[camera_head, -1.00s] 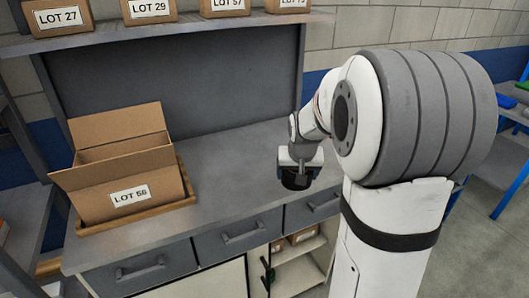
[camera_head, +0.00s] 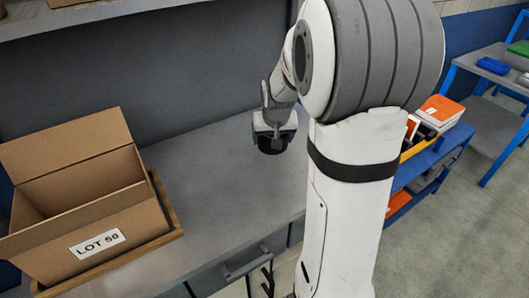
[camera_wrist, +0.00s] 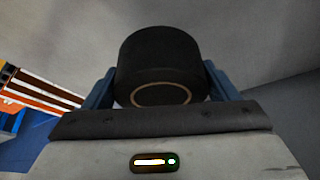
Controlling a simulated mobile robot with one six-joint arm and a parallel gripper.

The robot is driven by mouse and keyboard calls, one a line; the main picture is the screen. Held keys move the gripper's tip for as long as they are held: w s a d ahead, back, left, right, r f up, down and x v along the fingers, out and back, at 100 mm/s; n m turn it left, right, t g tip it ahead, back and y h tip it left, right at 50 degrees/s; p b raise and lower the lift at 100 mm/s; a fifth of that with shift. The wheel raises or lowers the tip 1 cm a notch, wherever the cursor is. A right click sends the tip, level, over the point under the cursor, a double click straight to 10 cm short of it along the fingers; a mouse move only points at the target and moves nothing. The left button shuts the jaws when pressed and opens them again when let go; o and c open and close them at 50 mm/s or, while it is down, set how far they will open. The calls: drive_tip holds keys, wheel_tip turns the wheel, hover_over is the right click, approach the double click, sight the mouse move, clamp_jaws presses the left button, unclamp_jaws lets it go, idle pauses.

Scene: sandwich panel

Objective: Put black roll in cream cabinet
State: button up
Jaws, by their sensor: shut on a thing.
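The black roll (camera_wrist: 158,58) is held between the blue fingers of my gripper (camera_wrist: 160,88) in the wrist view. In the head view my gripper (camera_head: 272,137) hangs over the grey worktop, with the black roll (camera_head: 271,146) below it. My gripper is shut on the roll, and the roll appears clear of the worktop. The cream cabinet below the bench is mostly out of frame or hidden behind my arm, so its inside does not show clearly now.
An open cardboard box (camera_head: 85,215) marked LOT 58 sits on a wooden tray (camera_head: 163,205) at the left of the worktop (camera_head: 215,165). A drawer (camera_head: 243,265) is in the bench front. A blue cart (camera_head: 447,150) with orange boxes stands at the right.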

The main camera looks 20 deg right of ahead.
sight(271, 161)
wheel_tip(271, 161, down, 8)
drive_tip(key=shift+r, duration=0.25)
drive_tip(key=shift+f, duration=0.15)
drive_tip(key=o, duration=0.9)
drive_tip(key=shift+o, duration=0.2)
